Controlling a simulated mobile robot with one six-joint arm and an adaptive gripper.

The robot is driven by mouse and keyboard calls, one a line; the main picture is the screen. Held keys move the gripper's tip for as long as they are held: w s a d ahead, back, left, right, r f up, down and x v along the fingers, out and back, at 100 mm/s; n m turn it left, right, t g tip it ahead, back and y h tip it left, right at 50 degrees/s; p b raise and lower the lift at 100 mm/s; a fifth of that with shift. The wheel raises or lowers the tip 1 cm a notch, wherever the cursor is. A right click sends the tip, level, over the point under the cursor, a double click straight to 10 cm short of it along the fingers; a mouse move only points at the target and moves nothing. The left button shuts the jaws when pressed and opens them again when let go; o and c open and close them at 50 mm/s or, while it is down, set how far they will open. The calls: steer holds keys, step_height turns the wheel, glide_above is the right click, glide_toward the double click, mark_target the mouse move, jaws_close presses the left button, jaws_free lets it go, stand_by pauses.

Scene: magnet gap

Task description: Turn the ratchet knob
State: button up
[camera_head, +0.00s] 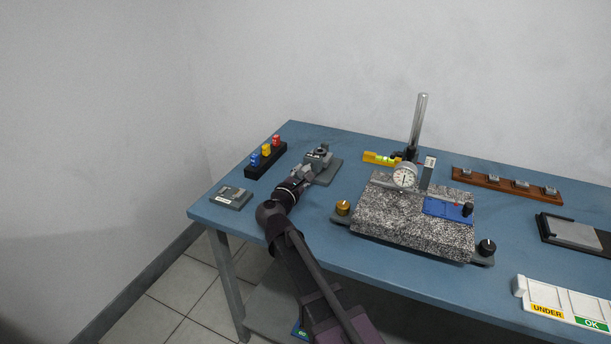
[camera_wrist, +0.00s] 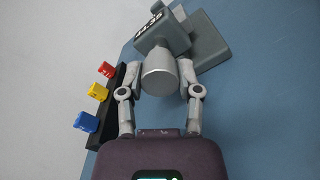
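The ratchet knob (camera_wrist: 160,80) is a plain grey cylinder on the near end of a grey device with a small digital display (camera_wrist: 150,24). The device rests on a grey base (camera_wrist: 210,45); in the head view the device (camera_head: 319,154) stands at the back left of the blue table. My gripper (camera_wrist: 160,72) has its two fingers spread, one on each side of the knob. Narrow gaps seem to show beside the knob, but contact is hard to tell. In the head view my gripper (camera_head: 300,177) partly hides the knob.
A black rack (camera_head: 265,160) with blue, yellow and red pieces stands left of my gripper. A small grey plate (camera_head: 231,197) lies at the table's left corner. A speckled granite block (camera_head: 410,225) with a dial gauge (camera_head: 404,176) stands to the right.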

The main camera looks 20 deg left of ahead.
jaws_close()
steer(key=shift+d, duration=0.4)
steer(key=shift+a+m, duration=0.25)
steer(key=shift+m, duration=0.05)
steer(key=shift+a+m, duration=0.1)
steer(key=shift+m, duration=2.7)
steer(key=o, duration=1)
jaws_free()
steer(key=shift+a, duration=0.1)
